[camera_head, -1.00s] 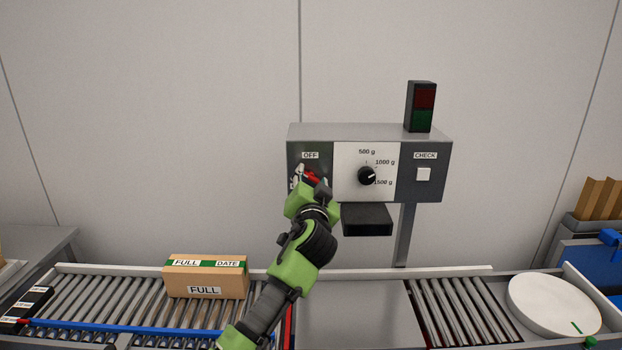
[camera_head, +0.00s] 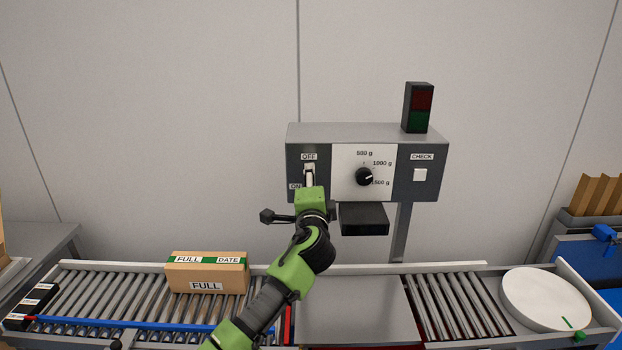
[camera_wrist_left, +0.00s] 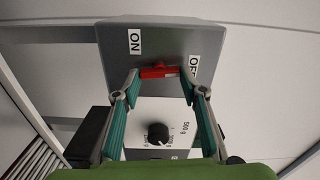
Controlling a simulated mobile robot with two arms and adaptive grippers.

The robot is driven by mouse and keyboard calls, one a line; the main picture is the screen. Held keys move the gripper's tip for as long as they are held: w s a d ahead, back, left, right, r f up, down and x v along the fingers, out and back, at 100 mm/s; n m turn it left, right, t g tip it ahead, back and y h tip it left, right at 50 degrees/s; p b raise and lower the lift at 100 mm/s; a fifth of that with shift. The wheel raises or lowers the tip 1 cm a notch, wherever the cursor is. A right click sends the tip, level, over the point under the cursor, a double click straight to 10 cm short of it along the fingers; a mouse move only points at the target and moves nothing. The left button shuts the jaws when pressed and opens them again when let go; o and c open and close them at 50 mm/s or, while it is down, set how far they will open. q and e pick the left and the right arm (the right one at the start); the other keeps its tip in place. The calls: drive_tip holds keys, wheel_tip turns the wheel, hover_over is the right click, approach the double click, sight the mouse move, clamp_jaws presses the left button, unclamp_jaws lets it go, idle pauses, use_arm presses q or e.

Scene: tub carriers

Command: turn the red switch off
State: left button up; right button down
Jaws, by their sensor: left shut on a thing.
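The red switch (camera_wrist_left: 158,72) sits on the dark left panel of the control box (camera_head: 420,150), between an ON label (camera_wrist_left: 135,42) and an OFF label (camera_wrist_left: 193,66). In the head view, OFF is above and ON below. My left gripper (camera_head: 309,172) is in front of this panel and hides the switch there. In the left wrist view, the fingertips of my left gripper (camera_wrist_left: 159,76) are on either side of the red switch, shut on it. I cannot tell clearly which way the switch leans. My right gripper is not in view.
A black dial (camera_head: 364,176) and a CHECK button (camera_head: 420,175) are on the same box, with a red and green lamp (camera_head: 418,107) on top. Below, a carton (camera_head: 207,273) labelled FULL lies on the roller conveyor (camera_head: 100,290). A white round disc (camera_head: 545,298) is at right.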

use_arm(q)
drive_tip(key=shift+f+m, duration=0.1)
drive_tip(key=shift+m, duration=0.5)
drive_tip(key=o, duration=1.1)
drive_tip(key=shift+o, duration=0.2)
drive_tip(key=s, duration=1.2)
